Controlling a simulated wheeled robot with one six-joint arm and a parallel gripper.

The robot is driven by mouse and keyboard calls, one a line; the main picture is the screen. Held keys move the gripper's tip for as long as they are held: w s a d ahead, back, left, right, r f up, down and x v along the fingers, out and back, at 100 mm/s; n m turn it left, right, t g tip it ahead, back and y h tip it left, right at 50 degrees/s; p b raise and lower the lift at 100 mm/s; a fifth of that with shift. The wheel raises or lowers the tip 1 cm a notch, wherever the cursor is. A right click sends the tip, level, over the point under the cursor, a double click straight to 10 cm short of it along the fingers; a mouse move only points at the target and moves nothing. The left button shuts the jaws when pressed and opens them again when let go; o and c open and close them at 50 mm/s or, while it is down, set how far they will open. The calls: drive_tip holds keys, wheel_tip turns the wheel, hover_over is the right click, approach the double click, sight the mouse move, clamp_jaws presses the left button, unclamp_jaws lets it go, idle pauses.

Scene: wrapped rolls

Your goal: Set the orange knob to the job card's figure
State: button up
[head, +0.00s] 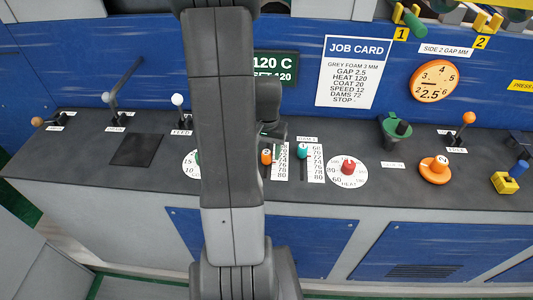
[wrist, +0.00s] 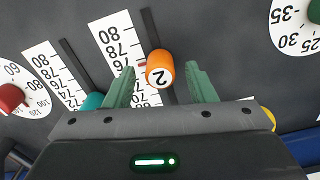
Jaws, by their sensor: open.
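The orange knob (wrist: 160,68) is a slider cap marked 2 on a dark slot. It also shows in the head view (head: 266,156), beside its number scale (head: 281,160). In the wrist view its red mark lies beside the scale (wrist: 120,42), around 76, but I cannot read it exactly. My gripper (wrist: 163,84) is open, with one green finger on each side of the orange knob and a gap at both sides. The job card (head: 352,72) reads DAMS 72, along with gap, heat, coat and speed figures.
A teal slider knob (head: 302,151) with its own scale stands close by, and a red HEAT dial (head: 348,167) lies beyond it. Another orange knob (head: 434,168), a round one, sits at the right. Levers stand along the console (head: 75,160) at the left.

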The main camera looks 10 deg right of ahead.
drive_tip(key=shift+f, duration=1.1)
drive_tip(key=shift+c, duration=0.2)
clamp_jaws()
drive_tip(key=shift+w+d, duration=0.25)
drive_tip(key=shift+w, duration=0.6)
drive_tip(key=shift+w+d, duration=0.2)
drive_tip(key=shift+w, duration=0.6)
drive_tip(key=shift+o, duration=0.2)
unclamp_jaws()
drive_tip(key=shift+r, duration=0.1)
wheel_tip(320, 180, up, 14)
drive_tip(key=b, duration=0.1)
drive_tip(key=shift+f, duration=0.2)
